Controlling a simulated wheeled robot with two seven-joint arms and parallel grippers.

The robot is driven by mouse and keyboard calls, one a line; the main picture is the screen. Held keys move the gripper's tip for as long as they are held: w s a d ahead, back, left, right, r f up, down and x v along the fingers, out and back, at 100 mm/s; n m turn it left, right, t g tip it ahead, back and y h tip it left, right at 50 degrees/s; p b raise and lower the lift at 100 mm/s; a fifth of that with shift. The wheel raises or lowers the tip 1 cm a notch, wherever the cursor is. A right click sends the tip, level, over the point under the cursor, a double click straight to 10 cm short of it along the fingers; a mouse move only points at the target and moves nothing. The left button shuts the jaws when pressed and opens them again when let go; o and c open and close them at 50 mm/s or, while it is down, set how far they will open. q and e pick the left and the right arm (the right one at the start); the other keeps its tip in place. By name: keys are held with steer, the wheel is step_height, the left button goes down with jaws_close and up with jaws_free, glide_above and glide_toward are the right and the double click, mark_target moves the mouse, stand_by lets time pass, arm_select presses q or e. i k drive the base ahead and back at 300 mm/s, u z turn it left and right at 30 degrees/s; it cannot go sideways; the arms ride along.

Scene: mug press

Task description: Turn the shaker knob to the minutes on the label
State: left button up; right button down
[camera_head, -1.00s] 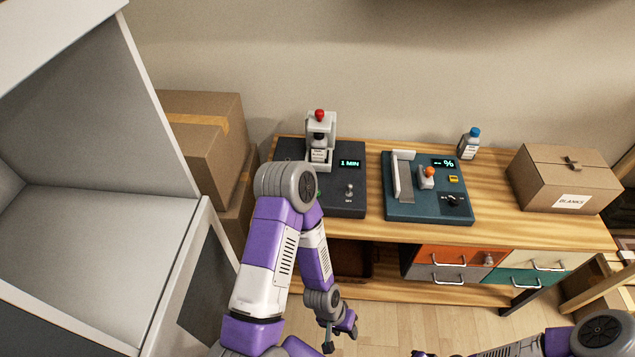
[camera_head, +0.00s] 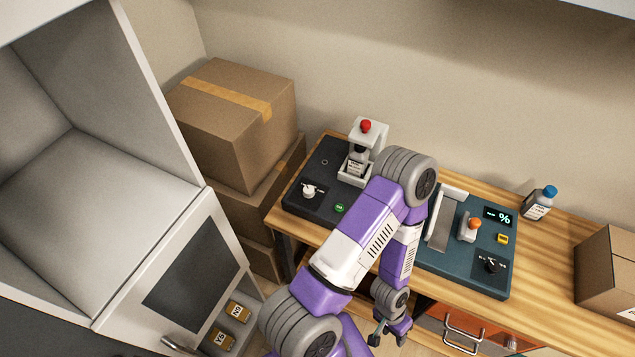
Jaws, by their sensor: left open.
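The shaker (camera_head: 300,205) is a dark box on the left end of the wooden table. A bottle with a white label (camera_head: 357,160) stands in its grey holder under a red knob (camera_head: 366,126); the label's print is too small to read. A white knob (camera_head: 308,191) with small marks sits at the shaker's front left, and a green button (camera_head: 340,208) is beside it. The shaker's display is hidden behind my left arm. My left gripper (camera_head: 390,337) hangs open and empty, low in front of the table, apart from the shaker. My right gripper is out of view.
A teal device (camera_head: 465,270) with a % display stands right of my left arm. A blue-capped bottle (camera_head: 539,203) and a cardboard box (camera_head: 608,268) are farther right. Stacked cardboard boxes (camera_head: 225,110) and a grey cabinet (camera_head: 160,260) stand at the left.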

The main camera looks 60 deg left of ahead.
mark_target(308, 192)
steer(key=u, duration=2.15)
steer(key=k, duration=1)
steer(key=z, duration=1.05)
steer(key=i, duration=0.9)
steer(key=u, duration=1.6)
